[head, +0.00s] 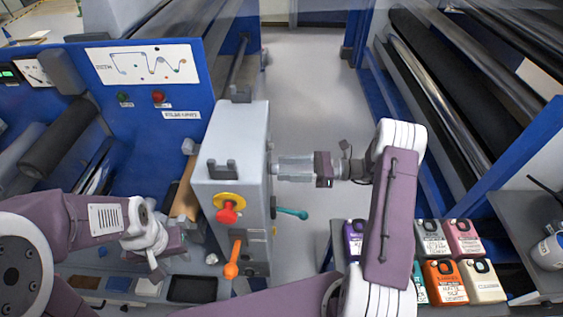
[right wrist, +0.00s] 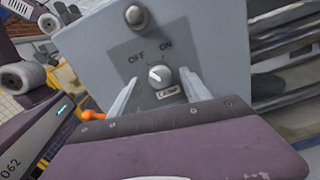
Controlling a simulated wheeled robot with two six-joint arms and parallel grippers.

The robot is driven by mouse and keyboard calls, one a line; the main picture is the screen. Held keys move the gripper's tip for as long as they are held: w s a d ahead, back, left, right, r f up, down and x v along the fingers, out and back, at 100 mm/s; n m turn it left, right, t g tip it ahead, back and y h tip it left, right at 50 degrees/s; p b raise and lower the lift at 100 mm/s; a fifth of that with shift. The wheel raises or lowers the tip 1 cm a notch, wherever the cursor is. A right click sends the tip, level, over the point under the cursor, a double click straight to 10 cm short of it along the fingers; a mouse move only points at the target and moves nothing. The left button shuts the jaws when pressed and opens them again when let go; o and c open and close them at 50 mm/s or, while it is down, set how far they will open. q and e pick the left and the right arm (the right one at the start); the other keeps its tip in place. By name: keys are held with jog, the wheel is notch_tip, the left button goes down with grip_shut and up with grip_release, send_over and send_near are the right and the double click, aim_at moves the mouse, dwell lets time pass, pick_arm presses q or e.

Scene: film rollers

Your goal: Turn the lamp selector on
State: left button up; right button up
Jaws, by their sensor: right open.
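The lamp selector (right wrist: 159,77) is a small pale round knob on the grey box's side, above a "LAMP" label. "OFF" is printed up and left of it, "ON" up and right. Which mark the knob points to is hard to tell. My right gripper (right wrist: 158,90) is open, its two fingers either side of the knob in the right wrist view; whether they touch it is unclear. In the head view my right gripper (head: 278,168) reaches from the right to the side of the grey control box (head: 230,145). My left gripper (head: 155,262) hangs at the lower left, apart from the box.
The box front has a red knob on a yellow disc (head: 229,208) and an orange lever (head: 232,262). A teal lever (head: 292,213) sticks out from its right side below my right gripper. Coloured containers (head: 444,282) stand at lower right. Open floor (head: 310,90) lies behind.

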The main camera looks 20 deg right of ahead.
jog(key=shift+x, duration=0.9)
grip_shut()
